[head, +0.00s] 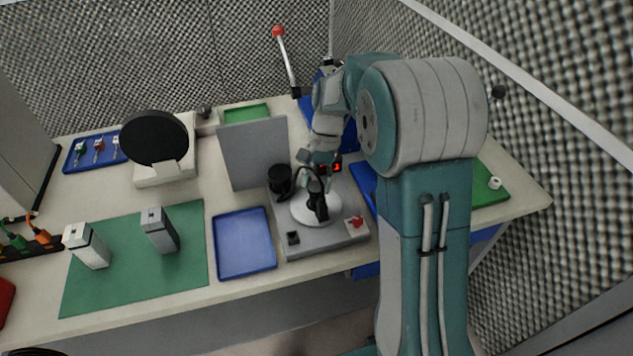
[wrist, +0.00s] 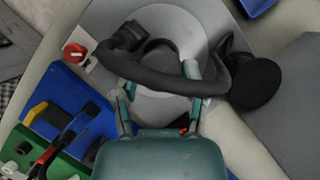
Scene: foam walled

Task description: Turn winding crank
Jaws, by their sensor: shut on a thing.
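The winding crank shows in the head view as a dark bent arm (head: 318,205) over a pale round disc (head: 301,210) on a grey base plate. In the wrist view the thick black curved crank bar (wrist: 165,78) crosses in front of the pale disc (wrist: 180,22). My gripper (head: 318,170) comes down from above at the rear of the disc. In the wrist view its teal fingers (wrist: 158,88) stand on both sides of the black bar and are shut on it. The exact contact is partly hidden by the bar.
A red knob (head: 355,222) and a black cylinder (head: 280,179) sit on the base plate. A grey upright panel (head: 254,153) stands behind left, a blue tray (head: 244,243) at left. A red-tipped lever (head: 279,32) rises behind. Green mat (head: 185,262) holds two grey blocks.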

